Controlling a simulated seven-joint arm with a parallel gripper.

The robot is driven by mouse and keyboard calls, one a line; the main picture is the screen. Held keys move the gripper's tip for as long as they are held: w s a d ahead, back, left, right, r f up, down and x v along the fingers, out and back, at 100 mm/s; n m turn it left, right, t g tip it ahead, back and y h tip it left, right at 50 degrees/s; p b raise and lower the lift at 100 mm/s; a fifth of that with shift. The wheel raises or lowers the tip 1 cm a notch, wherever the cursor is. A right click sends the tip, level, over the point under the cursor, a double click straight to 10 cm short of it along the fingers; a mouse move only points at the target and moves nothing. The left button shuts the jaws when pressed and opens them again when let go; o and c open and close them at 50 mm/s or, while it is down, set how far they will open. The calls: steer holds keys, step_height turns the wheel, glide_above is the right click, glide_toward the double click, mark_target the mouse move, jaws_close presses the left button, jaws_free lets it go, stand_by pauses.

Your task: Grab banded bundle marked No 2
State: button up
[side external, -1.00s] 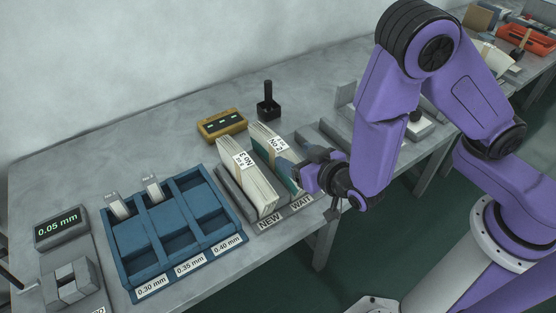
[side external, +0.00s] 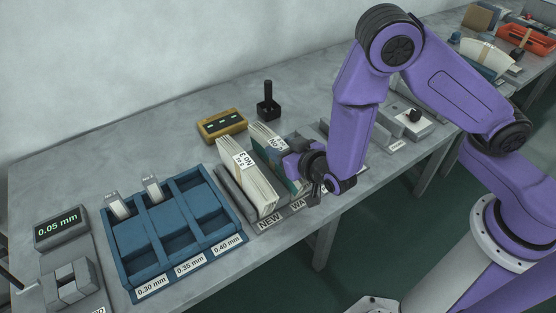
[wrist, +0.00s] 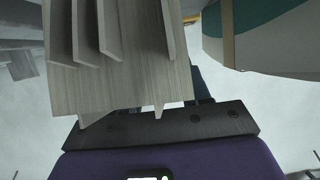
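The banded bundle marked No 2 (side external: 265,139) stands in the slot labelled WAIT, pale sheets with a green side and a white label near its top. My gripper (side external: 296,163) is at its right side, close to or touching it, and hides its lower front part. I cannot see the fingertips clearly there. In the wrist view a green and white piece with a tan band (wrist: 228,35) shows at the upper right, probably a bundle. The gripper's dark crossbar (wrist: 160,125) is at the bottom, and its finger gap cannot be made out.
Bundle No 3 (side external: 249,175) stands just left, in the NEW slot. A blue compartment tray (side external: 143,283) lies further left. A yellow box (side external: 221,126) and a black upright handle (side external: 268,100) stand behind. Grey finned plates (wrist: 120,70) fill much of the wrist view.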

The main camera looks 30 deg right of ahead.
jaws_close()
steer(key=shift+r, duration=0.1)
